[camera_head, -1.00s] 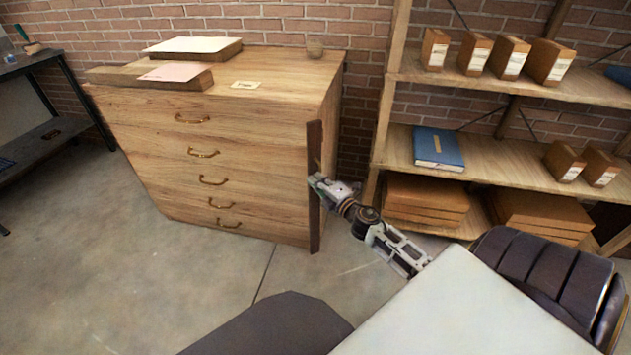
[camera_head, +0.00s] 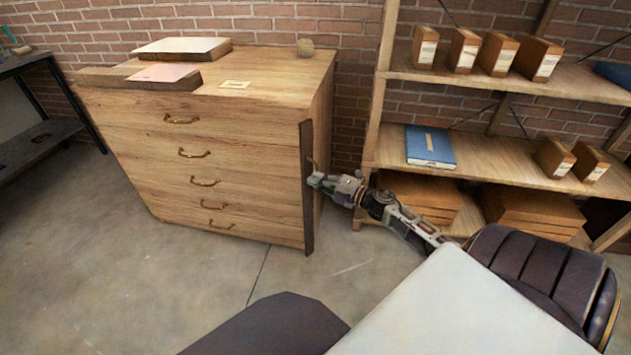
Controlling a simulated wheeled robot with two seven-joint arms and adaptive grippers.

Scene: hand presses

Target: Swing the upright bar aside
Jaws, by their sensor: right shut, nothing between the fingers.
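The upright bar (camera_head: 308,215) is a dark brown vertical strip at the right front edge of the wooden drawer cabinet (camera_head: 228,150). It runs from near the cabinet top down to near the floor. My right gripper (camera_head: 313,179) is shut and empty. Its tip is at the right side of the bar, a little above mid-height, and looks close to or touching it; I cannot tell which. A small brass-coloured piece shows just above the gripper, beside the bar. My left gripper is not in view.
The cabinet front has several drawers with brass handles. A shelf unit (camera_head: 480,165) with boxes and a blue book (camera_head: 430,147) stands right. Concrete floor (camera_head: 200,280) in front is clear.

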